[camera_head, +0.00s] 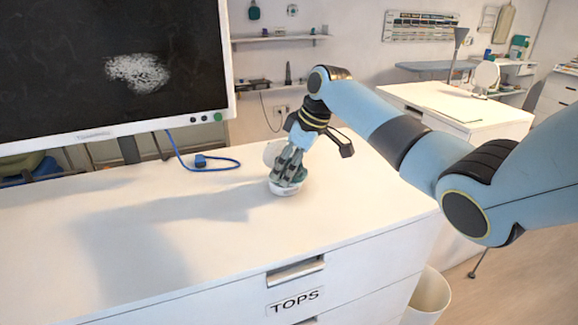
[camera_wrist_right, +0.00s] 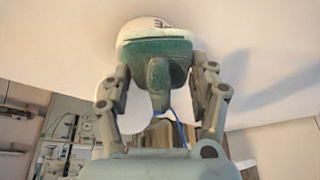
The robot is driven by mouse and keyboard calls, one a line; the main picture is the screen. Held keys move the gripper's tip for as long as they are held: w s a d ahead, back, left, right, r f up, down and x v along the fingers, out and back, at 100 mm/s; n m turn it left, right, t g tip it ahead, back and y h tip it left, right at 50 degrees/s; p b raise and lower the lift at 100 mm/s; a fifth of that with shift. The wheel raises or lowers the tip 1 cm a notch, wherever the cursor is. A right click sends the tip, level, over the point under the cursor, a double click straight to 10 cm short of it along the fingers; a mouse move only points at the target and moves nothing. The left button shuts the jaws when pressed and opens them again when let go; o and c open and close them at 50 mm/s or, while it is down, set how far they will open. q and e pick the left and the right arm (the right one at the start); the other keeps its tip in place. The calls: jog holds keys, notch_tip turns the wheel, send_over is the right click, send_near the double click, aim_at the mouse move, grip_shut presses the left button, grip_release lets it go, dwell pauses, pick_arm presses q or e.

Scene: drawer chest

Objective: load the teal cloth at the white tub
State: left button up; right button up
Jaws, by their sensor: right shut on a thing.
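The white tub (camera_head: 284,191) stands on the white chest top, under my right gripper (camera_head: 287,172). The teal cloth (camera_wrist_right: 152,50) fills the mouth of the tub in the right wrist view, with a narrow fold of it drawn up between the fingers. The tub's rim, with dark lettering, shows in that view (camera_wrist_right: 143,24). My right gripper (camera_wrist_right: 160,92) is shut on that fold, one finger at each side. In the head view the fingers cover most of the cloth. My left gripper is not in view.
A white rounded thing (camera_head: 271,152) shows just behind my right gripper; I cannot tell what it is. A large dark screen (camera_head: 100,60) stands at the back left, with a blue cable (camera_head: 205,163) on the chest top (camera_head: 60,250). The front left top is clear.

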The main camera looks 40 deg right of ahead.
jog(key=shift+r+p, duration=2.55)
jog(key=shift+r, duration=0.4)
jog(key=shift+f, duration=0.1)
